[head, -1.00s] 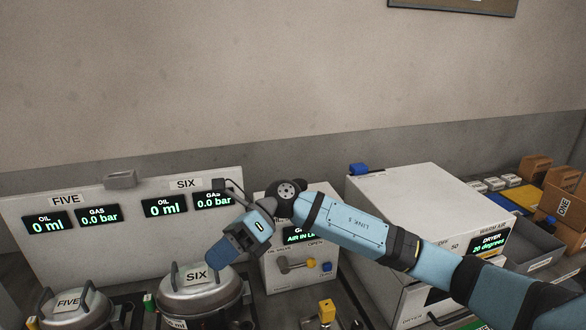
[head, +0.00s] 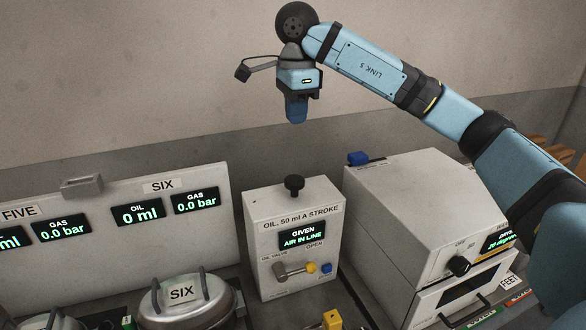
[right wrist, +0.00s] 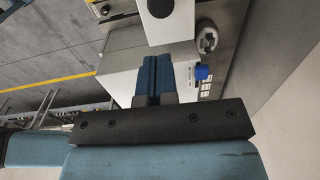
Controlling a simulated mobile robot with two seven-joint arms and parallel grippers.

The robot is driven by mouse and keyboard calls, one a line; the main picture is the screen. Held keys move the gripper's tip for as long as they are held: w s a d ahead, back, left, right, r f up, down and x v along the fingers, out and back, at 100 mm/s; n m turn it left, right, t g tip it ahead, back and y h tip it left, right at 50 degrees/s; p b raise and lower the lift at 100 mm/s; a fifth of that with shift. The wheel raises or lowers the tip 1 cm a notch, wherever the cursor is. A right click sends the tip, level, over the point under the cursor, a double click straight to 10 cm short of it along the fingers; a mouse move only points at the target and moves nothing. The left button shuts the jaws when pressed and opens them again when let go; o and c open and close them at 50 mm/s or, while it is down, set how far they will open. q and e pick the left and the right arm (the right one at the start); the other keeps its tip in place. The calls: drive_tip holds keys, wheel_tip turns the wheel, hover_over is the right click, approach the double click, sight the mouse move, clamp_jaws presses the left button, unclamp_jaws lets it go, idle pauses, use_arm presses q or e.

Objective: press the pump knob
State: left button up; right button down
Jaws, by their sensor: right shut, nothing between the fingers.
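The pump knob (head: 293,186) is a black knob standing on top of the white oil pump box (head: 262,211). The box display reads "GIVEN, AIR IN LINE". My right gripper (head: 296,113) is shut and empty. It points down in the air above the knob, clearly apart from it. In the right wrist view my shut blue fingers (right wrist: 154,78) show below a dark round knob (right wrist: 160,7) on a white top, cut by the upper edge. My left gripper is not in view.
The oil valve lever (head: 290,271) and a blue button (head: 326,268) are on the box front. The white dryer (head: 405,205) stands to the right. A lidded pot marked SIX (head: 186,312) and the display panel (head: 120,190) are to the left.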

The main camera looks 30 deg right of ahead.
drive_tip(key=shift+a+f, duration=0.1)
drive_tip(key=p, duration=0.2)
approach(295, 179)
wheel_tip(295, 179, down, 7)
drive_tip(key=shift+f, duration=0.25)
idle(0.4)
